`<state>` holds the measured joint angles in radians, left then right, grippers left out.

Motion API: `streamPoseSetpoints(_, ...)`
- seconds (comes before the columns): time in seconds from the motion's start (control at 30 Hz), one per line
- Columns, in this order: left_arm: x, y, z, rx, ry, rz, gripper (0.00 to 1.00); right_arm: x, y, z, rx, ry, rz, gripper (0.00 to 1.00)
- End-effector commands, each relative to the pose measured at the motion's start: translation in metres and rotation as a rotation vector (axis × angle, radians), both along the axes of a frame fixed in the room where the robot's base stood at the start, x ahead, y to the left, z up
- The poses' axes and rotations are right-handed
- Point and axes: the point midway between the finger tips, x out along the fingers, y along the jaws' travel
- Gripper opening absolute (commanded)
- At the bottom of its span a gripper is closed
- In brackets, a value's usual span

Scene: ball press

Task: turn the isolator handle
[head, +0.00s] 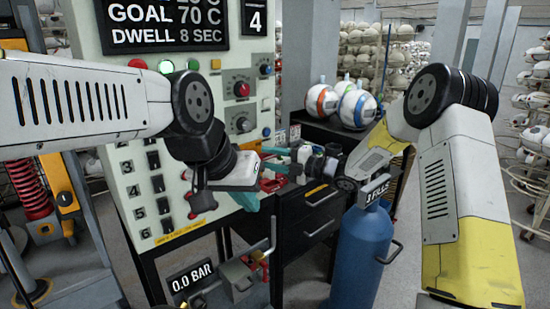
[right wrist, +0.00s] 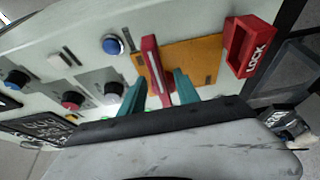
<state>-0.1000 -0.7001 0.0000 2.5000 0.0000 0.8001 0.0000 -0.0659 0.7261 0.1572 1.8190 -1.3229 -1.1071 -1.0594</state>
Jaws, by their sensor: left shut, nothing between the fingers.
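The red isolator handle (right wrist: 155,70) stands out from an orange plate (right wrist: 195,62) on the panel in the right wrist view. My right gripper (right wrist: 158,88) has its teal fingers apart, one on each side of the handle. A gap shows between the handle and the right-hand finger; I cannot tell whether the left-hand finger touches it. In the head view my right gripper (head: 273,158) reaches in from the right to the panel's right edge. My left gripper (head: 248,202) is shut and empty, lower, in front of the panel. It partly hides the area around the handle.
A red LOCK block (right wrist: 248,47) sits beside the orange plate. The pale control panel (head: 130,170) carries knobs, switches and a display (head: 165,22). A blue cylinder (head: 362,255) stands below my right arm. A dark drawer cabinet (head: 310,225) is behind it.

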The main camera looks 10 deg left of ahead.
Motion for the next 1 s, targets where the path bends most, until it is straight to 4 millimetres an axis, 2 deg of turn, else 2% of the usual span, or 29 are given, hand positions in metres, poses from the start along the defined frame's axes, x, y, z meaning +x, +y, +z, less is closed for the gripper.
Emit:
streamPoseSetpoints(0.03,0.000,0.000,0.000,0.000,0.000,0.000,0.00,0.001,0.008,0.000,0.000,0.000,0.003,0.38)
streamPoseSetpoints(0.2,0.000,0.000,0.000,0.000,0.000,0.000,0.00,0.006,0.021,0.000,-0.001,0.001,-0.001,0.38)
streamPoseSetpoints(0.5,0.000,0.000,0.000,0.000,0.000,0.000,0.00,0.007,0.023,0.000,-0.001,0.001,-0.001,0.38)
streamPoseSetpoints(0.7,0.000,0.000,0.000,0.000,0.000,0.000,0.00,0.007,0.023,0.000,-0.001,0.001,-0.002,0.00)
streamPoseSetpoints(1.0,0.000,0.000,0.000,0.000,0.000,0.000,0.00,0.007,0.023,0.000,-0.001,0.001,-0.002,0.00)
